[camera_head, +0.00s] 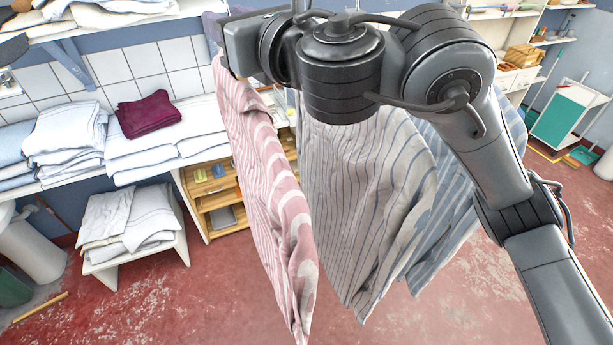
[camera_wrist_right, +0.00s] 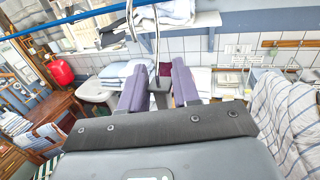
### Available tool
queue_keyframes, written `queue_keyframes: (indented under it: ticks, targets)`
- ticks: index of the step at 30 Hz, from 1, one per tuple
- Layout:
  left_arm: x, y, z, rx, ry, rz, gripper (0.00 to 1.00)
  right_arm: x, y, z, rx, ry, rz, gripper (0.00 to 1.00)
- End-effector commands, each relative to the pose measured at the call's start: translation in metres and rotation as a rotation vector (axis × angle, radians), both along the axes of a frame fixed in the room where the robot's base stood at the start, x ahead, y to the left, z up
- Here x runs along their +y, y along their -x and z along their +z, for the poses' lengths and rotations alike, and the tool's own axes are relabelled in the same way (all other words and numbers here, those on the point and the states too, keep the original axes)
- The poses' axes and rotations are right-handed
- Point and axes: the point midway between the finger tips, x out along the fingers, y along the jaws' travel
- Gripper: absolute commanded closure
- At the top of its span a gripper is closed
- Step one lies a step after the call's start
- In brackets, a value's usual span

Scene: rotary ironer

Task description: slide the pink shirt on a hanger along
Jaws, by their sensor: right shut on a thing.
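The pink striped shirt (camera_head: 268,195) hangs at the left of a row of shirts in the head view, beneath my right gripper (camera_head: 213,30). In the right wrist view, the purple fingers of that gripper (camera_wrist_right: 158,82) are on either side of a dark piece below a metal hook (camera_wrist_right: 157,38). They are shut on the hanger there. The head view hides most of the hanger behind my wrist. My left gripper is not in view.
A grey striped shirt (camera_head: 345,195) and a blue striped shirt (camera_head: 428,225) hang to the right of the pink one. A blue rail (camera_wrist_right: 75,18) crosses the wrist view. Shelves with folded linen (camera_head: 70,135) stand at the left. Red floor lies open below.

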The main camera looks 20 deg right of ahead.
Motion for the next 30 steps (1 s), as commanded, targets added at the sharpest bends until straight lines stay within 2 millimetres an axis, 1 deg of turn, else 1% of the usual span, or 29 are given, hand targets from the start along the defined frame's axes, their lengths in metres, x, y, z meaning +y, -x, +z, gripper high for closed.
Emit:
queue_keyframes:
  ticks: [17, 23, 30]
  targets:
    - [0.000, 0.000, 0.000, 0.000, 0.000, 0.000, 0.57, 0.004, 0.001, 0.002, -0.002, -0.001, 0.001, 1.00]
    - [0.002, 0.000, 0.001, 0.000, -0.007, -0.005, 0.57, 0.012, 0.001, 0.003, -0.002, -0.001, 0.000, 1.00]
    - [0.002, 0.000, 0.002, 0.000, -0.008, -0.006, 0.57, 0.026, 0.002, 0.004, -0.002, -0.001, 0.001, 1.00]
